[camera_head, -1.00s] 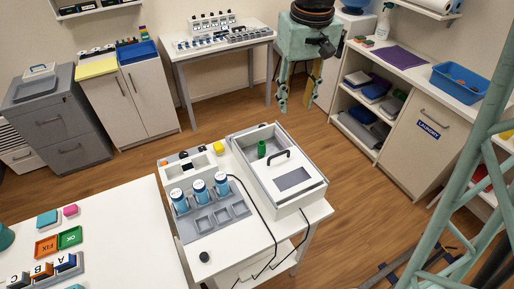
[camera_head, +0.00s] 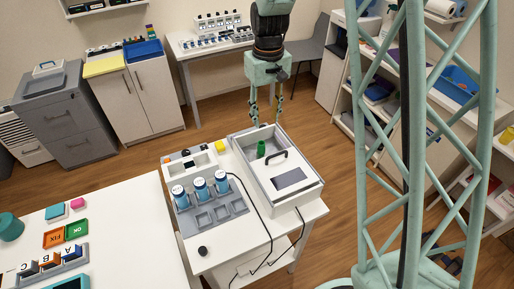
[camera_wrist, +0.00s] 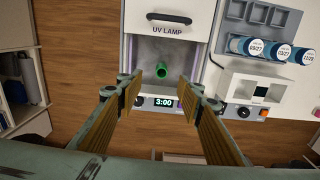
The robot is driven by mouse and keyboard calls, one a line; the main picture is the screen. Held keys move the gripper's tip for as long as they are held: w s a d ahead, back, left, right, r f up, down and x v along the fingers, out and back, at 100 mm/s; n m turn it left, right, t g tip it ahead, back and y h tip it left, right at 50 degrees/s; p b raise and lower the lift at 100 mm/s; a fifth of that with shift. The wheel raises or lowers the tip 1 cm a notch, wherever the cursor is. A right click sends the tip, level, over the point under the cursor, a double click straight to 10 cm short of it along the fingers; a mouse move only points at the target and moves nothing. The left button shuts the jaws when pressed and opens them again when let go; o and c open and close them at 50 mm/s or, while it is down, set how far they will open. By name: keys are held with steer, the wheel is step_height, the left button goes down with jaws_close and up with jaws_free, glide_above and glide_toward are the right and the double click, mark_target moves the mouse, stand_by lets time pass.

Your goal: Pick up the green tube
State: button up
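The green tube (camera_head: 261,149) stands inside the open rear part of a white box. It also shows in the wrist view (camera_wrist: 162,71), above the gap between my fingers. The box, a UV lamp unit (camera_head: 318,190), has a lid with a black handle (camera_head: 277,155) covering its front part. My gripper (camera_head: 266,119) is above the box's back edge, apart from the tube. In the wrist view my gripper (camera_wrist: 163,84) has its two wood-coloured fingers spread wide with nothing between them.
A grey rack (camera_head: 233,207) with blue-labelled jars (camera_head: 201,187) and empty slots stands left of the box. Black cables run over the table. A display reading 3:00 (camera_wrist: 163,102) is on the box.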

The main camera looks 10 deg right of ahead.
steer(key=shift+w+a+f, duration=0.25)
steer(key=shift+f, duration=0.3)
steer(key=shift+w+a+f, duration=0.2)
steer(key=shift+w+f, duration=0.05)
steer(key=shift+f, duration=0.25)
steer(key=shift+f, duration=0.1)
glide_above(261, 147)
steer(key=shift+w+d+f, duration=0.1)
steer(key=shift+w+f, duration=0.05)
steer(key=shift+f, duration=1.15)
steer(key=shift+w+d+f, duration=0.1)
steer(key=shift+f, duration=1.25)
steer(key=shift+w+d+f, duration=0.1)
steer(key=shift+w+f, duration=0.05)
steer(key=shift+f, duration=1.4)
steer(key=shift+f, duration=0.15)
steer(key=shift+w+f+p, duration=0.15)
steer(key=shift+f+p, duration=0.1)
steer(key=shift+f, duration=1)
steer(key=shift+w+f+p, duration=0.15)
steer(key=shift+f+p, duration=0.1)
steer(key=shift+f, duration=0.95)
steer(key=c, duration=0.9)
